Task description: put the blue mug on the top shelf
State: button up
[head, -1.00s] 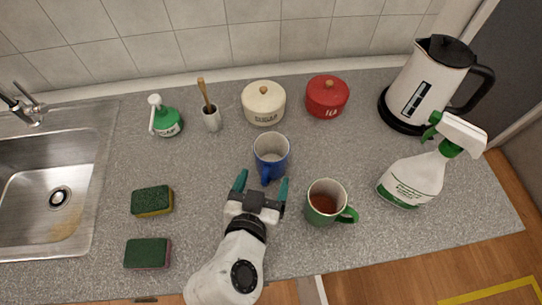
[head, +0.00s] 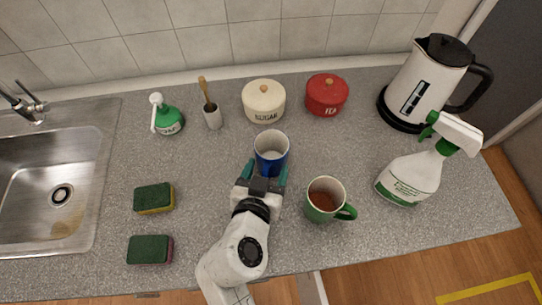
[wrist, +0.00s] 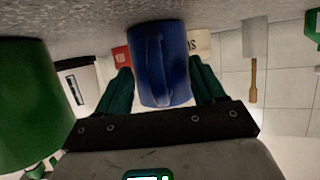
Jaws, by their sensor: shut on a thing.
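The blue mug (head: 271,146) stands upright on the grey counter in the head view, with a pale inside that looks empty. My gripper (head: 267,174) is at its near side with one teal finger on each side of it, shut on the mug. In the wrist view the blue mug (wrist: 162,65), seen upside down, sits between the two teal fingers (wrist: 163,88) with its handle facing my palm. The handle is partly hidden by my gripper in the head view. I see no shelf in either view.
A green mug (head: 324,199) with brown liquid stands close to the right of my gripper. A spray bottle (head: 412,178) and kettle (head: 428,85) stand further right. Sugar pot (head: 264,101) and red tea pot (head: 327,95) are behind. Two sponges (head: 154,198) lie left, by the sink (head: 60,180).

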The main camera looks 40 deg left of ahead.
grip_shut()
jog(key=shift+r, duration=0.15)
dwell(0.4)
